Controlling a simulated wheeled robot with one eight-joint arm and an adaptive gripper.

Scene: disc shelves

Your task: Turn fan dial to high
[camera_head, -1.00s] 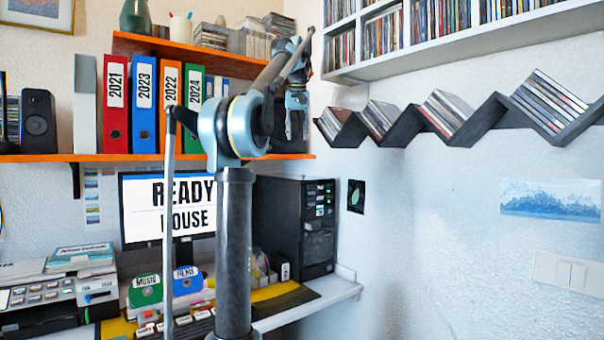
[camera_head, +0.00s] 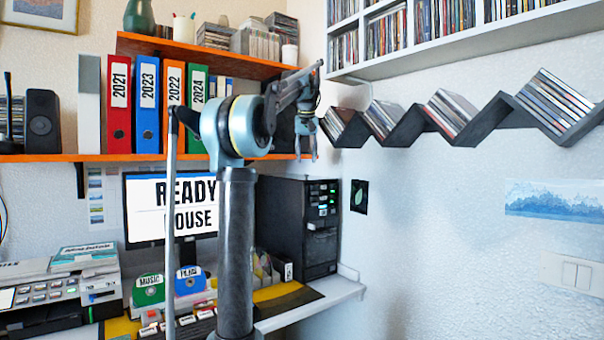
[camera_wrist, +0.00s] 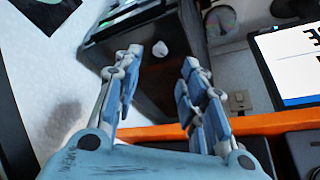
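A black computer tower (camera_head: 285,230) with green lights on its front stands on the white desk at the centre right in the head view. In the wrist view a small white knob (camera_wrist: 160,48) shows on a dark surface between and beyond my fingertips. It may be the fan dial; its marking and setting cannot be read. My gripper (camera_head: 306,158) hangs with its fingers pointing down, above the tower in the head view. In the wrist view my gripper (camera_wrist: 163,60) has its two fingers spread apart with nothing between them, apparently not touching the knob.
An orange shelf (camera_head: 75,157) holds several binders and a speaker; its edge (camera_wrist: 270,124) runs close to my fingers in the wrist view. A zigzag disc shelf (camera_head: 480,128) is on the wall to the right. A monitor (camera_head: 160,205) stands left of the tower.

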